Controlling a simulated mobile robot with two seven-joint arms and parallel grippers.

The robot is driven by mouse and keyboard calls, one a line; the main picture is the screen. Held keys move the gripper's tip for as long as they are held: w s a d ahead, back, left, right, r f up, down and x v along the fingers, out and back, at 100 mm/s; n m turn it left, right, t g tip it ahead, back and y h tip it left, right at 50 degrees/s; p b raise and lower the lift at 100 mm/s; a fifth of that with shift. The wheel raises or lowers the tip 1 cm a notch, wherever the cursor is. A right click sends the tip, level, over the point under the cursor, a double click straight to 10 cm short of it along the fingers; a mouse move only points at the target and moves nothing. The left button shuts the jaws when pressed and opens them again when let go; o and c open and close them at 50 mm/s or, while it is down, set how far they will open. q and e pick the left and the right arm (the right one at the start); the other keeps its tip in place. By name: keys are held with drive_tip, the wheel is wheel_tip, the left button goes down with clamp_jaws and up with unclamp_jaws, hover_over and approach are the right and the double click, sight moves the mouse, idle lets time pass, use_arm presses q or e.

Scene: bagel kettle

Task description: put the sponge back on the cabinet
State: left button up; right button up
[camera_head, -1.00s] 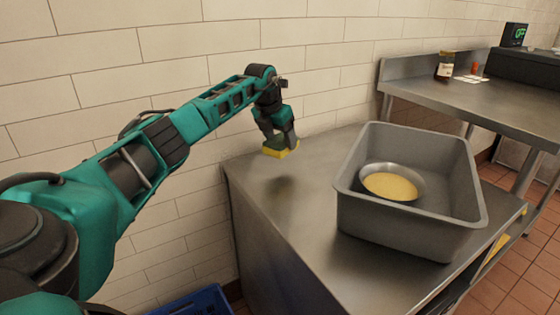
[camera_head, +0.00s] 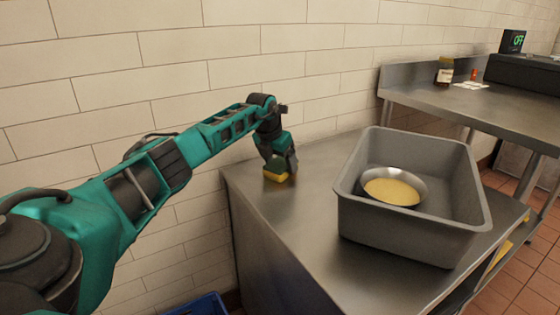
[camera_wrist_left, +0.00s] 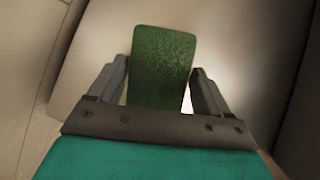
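The sponge (camera_head: 276,177), yellow below and green on top, is at the left part of the metal cabinet top (camera_head: 310,215), close to the wall side. My left gripper (camera_head: 281,164) points down over it with its fingers on either side. In the left wrist view the sponge's green face (camera_wrist_left: 162,68) lies between the two fingers (camera_wrist_left: 161,85), which appear to be against its edges. The sponge is at or very near the cabinet surface; whether it bears on it I cannot tell. My right gripper is out of view.
A grey bin (camera_head: 450,225) holding a metal bowl (camera_head: 420,184) with yellow contents stands on the right of the cabinet. A higher metal table (camera_head: 480,103) with a jar (camera_head: 445,72) is behind it. A blue crate (camera_head: 205,306) is low at the left. The cabinet's front middle is clear.

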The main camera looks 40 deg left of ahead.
use_arm(q)
drive_tip(key=shift+o, duration=1.1)
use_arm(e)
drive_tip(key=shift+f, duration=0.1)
use_arm(q)
drive_tip(key=shift+r, duration=0.1)
drive_tip(key=p+v, duration=0.3)
drive_tip(key=v, duration=0.9)
drive_tip(key=shift+p, duration=0.3)
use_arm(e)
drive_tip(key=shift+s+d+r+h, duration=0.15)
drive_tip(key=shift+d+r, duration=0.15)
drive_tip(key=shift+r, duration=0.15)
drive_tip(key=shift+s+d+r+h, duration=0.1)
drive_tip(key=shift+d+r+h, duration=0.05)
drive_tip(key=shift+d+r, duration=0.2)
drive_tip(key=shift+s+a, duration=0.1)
